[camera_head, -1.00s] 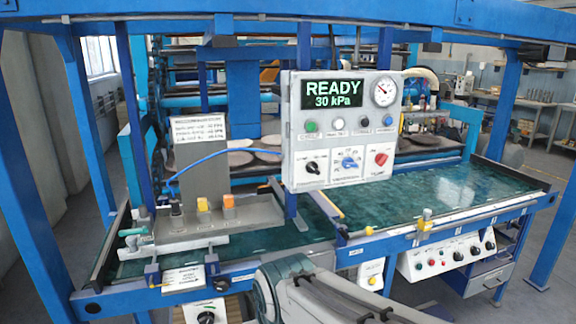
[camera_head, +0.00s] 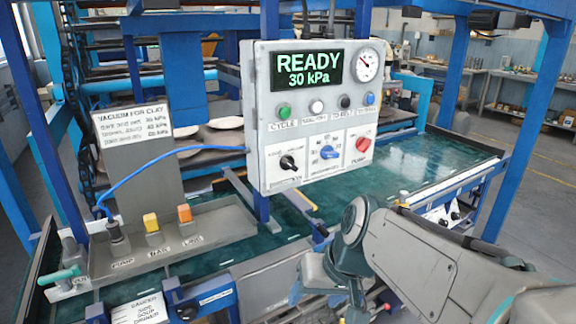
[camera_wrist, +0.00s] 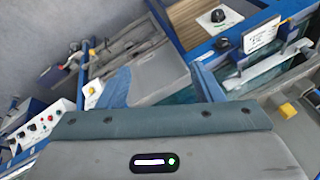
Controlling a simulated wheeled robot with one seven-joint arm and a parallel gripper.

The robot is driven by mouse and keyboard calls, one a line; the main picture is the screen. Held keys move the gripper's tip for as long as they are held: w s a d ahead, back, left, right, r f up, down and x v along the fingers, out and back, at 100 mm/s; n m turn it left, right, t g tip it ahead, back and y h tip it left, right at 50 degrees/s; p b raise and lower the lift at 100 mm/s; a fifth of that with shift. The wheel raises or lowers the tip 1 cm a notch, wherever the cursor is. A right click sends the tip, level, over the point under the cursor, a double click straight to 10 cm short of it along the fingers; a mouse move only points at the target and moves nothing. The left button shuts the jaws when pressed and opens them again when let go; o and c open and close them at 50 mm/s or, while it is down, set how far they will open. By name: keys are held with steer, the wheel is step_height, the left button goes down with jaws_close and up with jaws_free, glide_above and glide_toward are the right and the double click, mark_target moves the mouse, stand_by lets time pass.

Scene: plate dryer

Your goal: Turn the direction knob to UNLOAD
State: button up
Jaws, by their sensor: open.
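A white control panel (camera_head: 255,150) stands upright in the middle of the head view. Its lower row has a black knob (camera_head: 289,162) at left, a blue knob (camera_head: 328,152) in the middle and a red knob (camera_head: 362,144) at right. The small labels are too blurred to read surely; the black knob looks like the direction knob, its pointer tilted. My gripper (camera_wrist: 162,88) is open and empty, its two blue-grey fingers wide apart in the wrist view. In the head view it hangs below and right of the panel, well apart from the knobs, partly hidden by my arm.
The panel's display (camera_head: 306,68) reads READY 30 kPa, beside a round gauge (camera_head: 368,65). A bracket with a sign (camera_head: 133,125) and a blue hose stands left. A green table (camera_head: 430,172) extends behind. Another black knob (camera_wrist: 218,15) shows low on the machine. Blue posts frame the sides.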

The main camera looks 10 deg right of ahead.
steer(key=w+d+r+m+t+y+b, duration=0.1)
steer(key=w+d+r+t+y, duration=0.2)
steer(key=w+r, duration=0.45)
steer(key=t+y+b, duration=0.1)
steer(key=t+y, duration=0.2)
steer(key=t, duration=0.3)
glide_toward(293, 166)
steer(key=shift+m+h, duration=0.3)
steer(key=p+x, duration=0.1)
steer(key=x, duration=0.8)
steer(key=shift+a+r+p, duration=0.1)
steer(key=shift+a+p, duration=0.05)
steer(key=shift+p, duration=0.2)
steer(key=c, duration=1)
